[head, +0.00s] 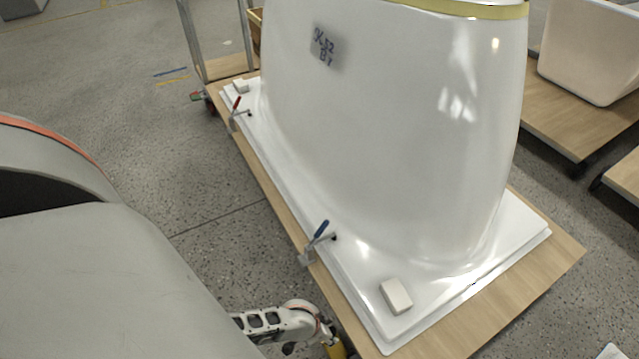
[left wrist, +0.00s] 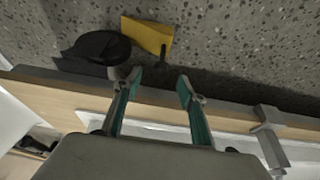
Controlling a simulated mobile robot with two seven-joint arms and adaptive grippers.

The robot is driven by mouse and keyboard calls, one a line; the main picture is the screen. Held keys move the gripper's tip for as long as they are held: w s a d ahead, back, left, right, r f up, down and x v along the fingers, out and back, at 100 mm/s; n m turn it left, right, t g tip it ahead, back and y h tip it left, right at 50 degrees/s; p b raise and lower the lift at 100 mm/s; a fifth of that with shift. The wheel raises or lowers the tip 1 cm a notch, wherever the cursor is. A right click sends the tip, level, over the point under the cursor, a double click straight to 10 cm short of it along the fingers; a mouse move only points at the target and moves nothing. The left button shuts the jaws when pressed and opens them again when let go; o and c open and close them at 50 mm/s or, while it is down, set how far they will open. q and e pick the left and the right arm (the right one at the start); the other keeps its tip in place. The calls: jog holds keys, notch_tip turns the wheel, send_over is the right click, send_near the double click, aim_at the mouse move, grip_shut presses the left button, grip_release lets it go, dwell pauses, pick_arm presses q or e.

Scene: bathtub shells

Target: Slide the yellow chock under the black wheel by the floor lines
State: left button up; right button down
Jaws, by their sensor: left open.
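The yellow chock (left wrist: 148,35) lies on the speckled floor in the left wrist view, just right of a black wheel (left wrist: 97,47) at the cart's edge. Chock and wheel look close together; I cannot tell if they touch. My left gripper (left wrist: 160,78) is open and empty, its fingertips below the chock in the picture. In the head view, blue and yellow floor lines (head: 171,77) lie near a caster (head: 208,102) at the cart's far corner. No floor lines show in the wrist view, so I cannot tell if both show the same wheel. My right gripper is not in view.
A white tub shell (head: 400,120) stands on a wooden cart (head: 553,278). Toggle clamps with blue (head: 321,229) and red (head: 236,103) handles line its left edge. A clamp bracket (left wrist: 268,135) is right of my fingers. Floor left of the cart (head: 225,185) is clear.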

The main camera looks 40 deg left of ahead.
pick_arm(q)
jog(key=v, duration=0.8)
dwell(0.4)
